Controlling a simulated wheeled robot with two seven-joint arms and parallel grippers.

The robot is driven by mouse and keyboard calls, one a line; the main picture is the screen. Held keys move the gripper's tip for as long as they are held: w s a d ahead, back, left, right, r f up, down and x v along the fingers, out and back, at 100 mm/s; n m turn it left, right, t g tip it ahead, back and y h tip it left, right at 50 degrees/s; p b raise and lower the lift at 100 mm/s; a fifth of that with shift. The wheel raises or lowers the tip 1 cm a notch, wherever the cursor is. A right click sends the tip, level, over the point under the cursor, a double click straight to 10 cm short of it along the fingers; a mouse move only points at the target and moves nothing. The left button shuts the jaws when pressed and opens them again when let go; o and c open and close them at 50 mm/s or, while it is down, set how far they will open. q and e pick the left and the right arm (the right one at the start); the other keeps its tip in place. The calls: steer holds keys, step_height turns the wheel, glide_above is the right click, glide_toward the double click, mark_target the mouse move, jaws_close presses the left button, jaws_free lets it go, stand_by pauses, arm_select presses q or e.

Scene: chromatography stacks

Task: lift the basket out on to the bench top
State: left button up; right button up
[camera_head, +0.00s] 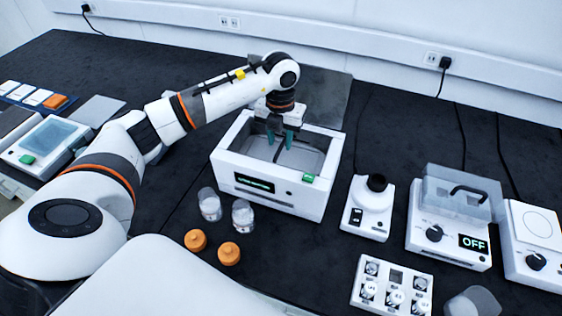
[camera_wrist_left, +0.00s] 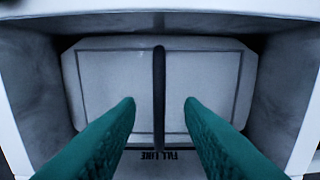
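The basket (camera_head: 297,157) sits inside a white open-topped bath (camera_head: 245,190) with a dark display and a green button on its front. In the left wrist view the basket (camera_wrist_left: 105,85) is a pale rectangular tray with a dark handle bar (camera_wrist_left: 159,75) across its middle. My left gripper (camera_head: 281,137) points down into the bath opening. Its green fingers (camera_wrist_left: 160,102) are open, one on each side of the handle bar, with clear gaps to it. How far above the bar the fingertips are I cannot tell. My right gripper is not in view.
Two clear jars (camera_head: 242,215) and two orange caps (camera_head: 229,252) stand before the bath. To its right are a small mixer (camera_head: 370,205), a lidded device reading OFF (camera_head: 450,235) and a vial rack (camera_head: 392,285). A dark grey panel (camera_head: 325,95) is behind. Bench left of the bath is partly clear.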

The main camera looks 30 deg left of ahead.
mark_target(281, 146)
arm_select(q)
steer(key=f, duration=0.3)
steer(key=f+p, duration=0.1)
steer(key=f, duration=0.1)
steer(key=shift+w+f, duration=0.2)
steer(key=shift+f, duration=0.2)
jaws_close()
